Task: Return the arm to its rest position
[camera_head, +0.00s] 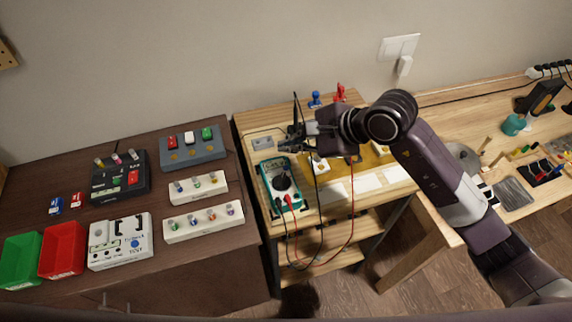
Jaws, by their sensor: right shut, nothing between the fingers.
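My right arm (432,165) reaches in from the lower right, across the wooden bench. My right gripper (291,145) points left above the middle bench, near the top of a teal multimeter (271,202). Its dark fingers look closed and empty. Black and red leads run from the multimeter down past the bench's front edge. Whether the gripper touches anything below it cannot be told. My left gripper is not in view.
A dark table (140,278) at left holds a green bin (20,260), a red bin (62,249), a white tester (120,241) and several small panels. A wooden workbench (440,118) with tools stands at right. A wall outlet (399,46) is behind.

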